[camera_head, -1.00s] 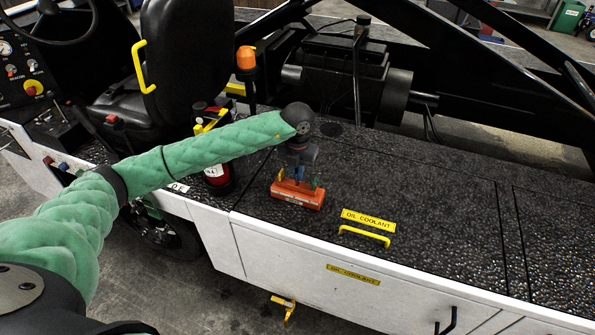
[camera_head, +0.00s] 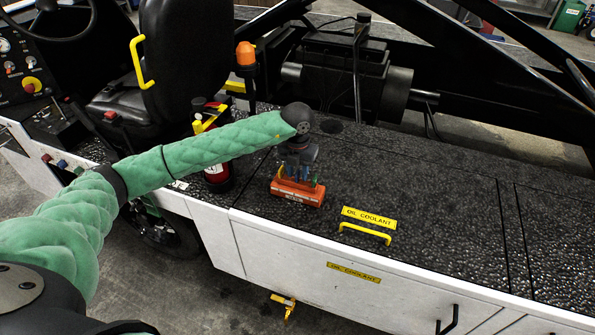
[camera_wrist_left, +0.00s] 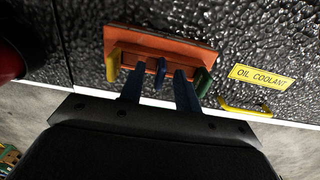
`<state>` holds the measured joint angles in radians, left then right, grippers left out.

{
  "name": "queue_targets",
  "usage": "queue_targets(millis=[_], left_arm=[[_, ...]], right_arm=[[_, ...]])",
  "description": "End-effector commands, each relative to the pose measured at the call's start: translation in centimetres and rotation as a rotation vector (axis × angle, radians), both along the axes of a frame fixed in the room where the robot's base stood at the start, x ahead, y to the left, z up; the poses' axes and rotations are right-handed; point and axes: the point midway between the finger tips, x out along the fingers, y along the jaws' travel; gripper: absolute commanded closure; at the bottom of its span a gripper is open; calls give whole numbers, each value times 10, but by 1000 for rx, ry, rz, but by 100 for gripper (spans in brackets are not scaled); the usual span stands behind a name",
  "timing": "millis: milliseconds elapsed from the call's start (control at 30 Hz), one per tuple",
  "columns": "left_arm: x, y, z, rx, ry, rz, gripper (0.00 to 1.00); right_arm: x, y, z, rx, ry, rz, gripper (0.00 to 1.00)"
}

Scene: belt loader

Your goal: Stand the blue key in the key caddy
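The orange key caddy (camera_head: 297,194) sits on the black textured deck, and it also shows in the left wrist view (camera_wrist_left: 190,50). In that view a yellow key (camera_wrist_left: 112,65) stands at its left end and a green key (camera_wrist_left: 202,82) at its right end. The blue key (camera_wrist_left: 160,72) stands upright at the middle of the caddy. My left gripper (camera_head: 301,177) is over the caddy, with its two fingers apart on either side of the blue key and gaps showing between. The key's lower end is hard to see. My right gripper is out of view.
A red extinguisher (camera_head: 217,172) stands left of the caddy, near the seat (camera_head: 185,55). A yellow handle (camera_head: 365,233) and an oil coolant label (camera_head: 369,217) are to the right. The deck right of these is clear.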

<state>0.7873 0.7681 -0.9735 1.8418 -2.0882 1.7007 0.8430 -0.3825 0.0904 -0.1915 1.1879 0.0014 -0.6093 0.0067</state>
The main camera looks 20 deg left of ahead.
Motion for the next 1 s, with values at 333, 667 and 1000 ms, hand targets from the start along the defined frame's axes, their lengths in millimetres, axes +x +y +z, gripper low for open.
queue_targets(millis=[333, 667, 1000], left_arm=[[1, 0, 18, 0, -3, 0, 67], [1, 0, 66, 0, -1, 0, 67], [0, 0, 78, 0, 0, 0, 67]], right_arm=[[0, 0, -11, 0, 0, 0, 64], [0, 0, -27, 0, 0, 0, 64], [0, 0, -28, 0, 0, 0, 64]])
